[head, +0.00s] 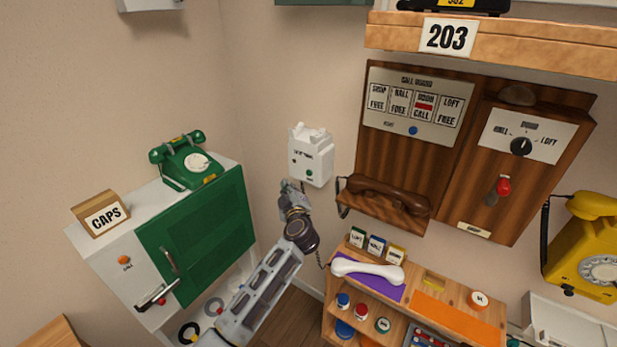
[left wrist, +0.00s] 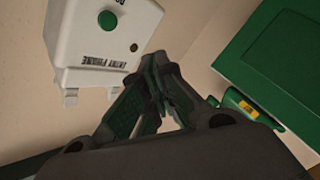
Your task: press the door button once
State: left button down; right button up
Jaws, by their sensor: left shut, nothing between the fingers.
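The white entry phone box (head: 311,158) hangs on the wall at the centre of the head view. Its green button (head: 309,173) is on the lower front face. In the left wrist view the box (left wrist: 95,45) looks upside down, with the green button (left wrist: 107,19) near the top and a small dark dot beside the printed label. My left gripper (head: 288,186) is shut and empty, just below and left of the box. Its fingertips (left wrist: 160,62) show beside the box's lower edge, off the button; I cannot tell the exact gap. My right gripper is not in view.
A green-doored white cabinet (head: 150,190) with a green dial phone (head: 187,160) stands left. A brown handset (head: 388,193) sits right of the box. Below, a white handset (head: 368,271) lies on a purple mat (head: 388,293) on the wooden shelf.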

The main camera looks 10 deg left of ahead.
aim_at(309, 173)
pick_arm(q)
jog(key=w+d+b, duration=0.2)
jog(key=w+b, duration=0.1)
jog(key=w, duration=0.3)
jog(key=shift+w+d, duration=0.15)
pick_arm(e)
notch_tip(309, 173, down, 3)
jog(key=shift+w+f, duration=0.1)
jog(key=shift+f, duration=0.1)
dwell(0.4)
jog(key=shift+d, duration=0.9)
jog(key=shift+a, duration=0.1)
